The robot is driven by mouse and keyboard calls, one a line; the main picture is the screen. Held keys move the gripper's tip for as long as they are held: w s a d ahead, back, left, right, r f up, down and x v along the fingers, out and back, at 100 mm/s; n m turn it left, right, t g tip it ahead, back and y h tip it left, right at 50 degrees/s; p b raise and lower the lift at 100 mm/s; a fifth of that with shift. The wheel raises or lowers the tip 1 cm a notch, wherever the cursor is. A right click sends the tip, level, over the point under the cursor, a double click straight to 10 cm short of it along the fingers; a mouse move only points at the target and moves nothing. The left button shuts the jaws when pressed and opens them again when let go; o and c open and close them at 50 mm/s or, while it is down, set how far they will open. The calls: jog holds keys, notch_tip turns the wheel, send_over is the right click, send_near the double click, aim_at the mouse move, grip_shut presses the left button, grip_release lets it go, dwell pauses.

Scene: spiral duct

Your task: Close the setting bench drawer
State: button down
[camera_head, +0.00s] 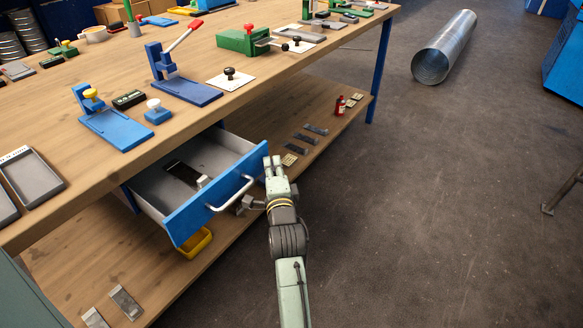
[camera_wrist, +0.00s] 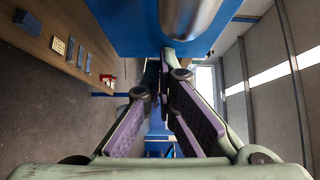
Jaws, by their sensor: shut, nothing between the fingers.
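The setting bench drawer (camera_head: 205,165) stands pulled out under the bench top, with grey inner walls and a blue front panel (camera_head: 196,217). A pale bar handle (camera_head: 232,195) is fixed across the front; part of it also shows at the top of the wrist view (camera_wrist: 188,15). A dark flat item and a small pale item lie in the drawer. My gripper (camera_head: 272,160) is beside the right end of the blue front, to the right of the handle. Its fingers (camera_wrist: 166,55) are shut and empty, close to the blue panel. I cannot tell whether they touch it.
The wooden bench top (camera_head: 130,165) carries several blue and green tools above the drawer. A yellow bin (camera_head: 194,243) sits below the drawer. The floor to the right is clear up to a metal duct (camera_head: 445,48).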

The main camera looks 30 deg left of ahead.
aim_at(231, 142)
jog(key=a+b, duration=0.1)
jog(key=a, duration=0.3)
jog(key=a+b, duration=0.1)
jog(key=a, duration=0.3)
jog(key=w+a+b, duration=0.1)
jog(key=a, duration=0.4)
jog(key=shift+a+f+b, duration=0.1)
jog(key=shift+f+b, duration=0.1)
jog(key=shift+b, duration=0.15)
jog(key=shift+a+b, duration=0.35)
jog(key=shift+a, duration=0.35)
jog(key=shift+a+r, duration=0.15)
jog(key=shift+r, duration=0.1)
